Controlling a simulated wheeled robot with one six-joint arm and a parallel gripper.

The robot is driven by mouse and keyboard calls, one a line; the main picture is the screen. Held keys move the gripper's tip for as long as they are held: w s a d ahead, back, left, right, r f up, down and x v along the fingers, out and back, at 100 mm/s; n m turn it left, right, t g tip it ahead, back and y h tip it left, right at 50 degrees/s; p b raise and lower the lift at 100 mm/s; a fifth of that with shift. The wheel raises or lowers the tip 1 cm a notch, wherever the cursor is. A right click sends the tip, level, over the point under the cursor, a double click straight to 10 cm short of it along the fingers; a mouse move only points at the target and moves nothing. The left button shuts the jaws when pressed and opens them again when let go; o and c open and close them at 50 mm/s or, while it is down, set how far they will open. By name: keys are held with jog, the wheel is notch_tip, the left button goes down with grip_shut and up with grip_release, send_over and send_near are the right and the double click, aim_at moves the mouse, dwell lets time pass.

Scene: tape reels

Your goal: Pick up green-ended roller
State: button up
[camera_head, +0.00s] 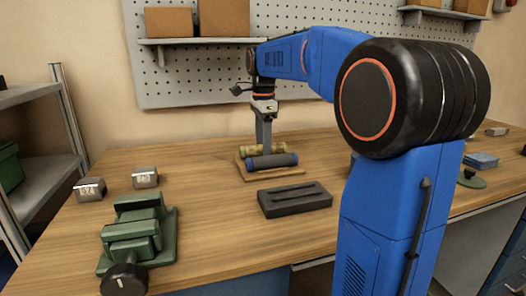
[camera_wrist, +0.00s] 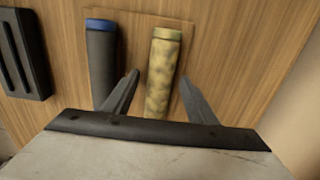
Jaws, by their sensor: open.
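Two rollers lie side by side on a thin wooden board (camera_head: 270,176). One is mottled yellow-olive (camera_head: 248,151), with a plain yellowish end in the wrist view (camera_wrist: 166,34); I see no plainly green end. The other is dark grey with blue ends (camera_head: 272,161) and lies to its left in the wrist view (camera_wrist: 102,60). My gripper (camera_head: 264,148) points down over the mottled roller. In the wrist view its open fingers (camera_wrist: 160,77) show on either side of the mottled roller, the left one between the two rollers. Contact cannot be told.
A black slotted block (camera_head: 295,199) sits in front of the board and shows at the left in the wrist view (camera_wrist: 22,55). A green vise (camera_head: 138,232) and two grey blocks (camera_head: 145,177) stand to the left. A pegboard (camera_head: 200,75) rises behind. Bare bench lies between vise and board.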

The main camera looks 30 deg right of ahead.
jog(key=c, duration=1.3)
jog(key=shift+r, duration=0.1)
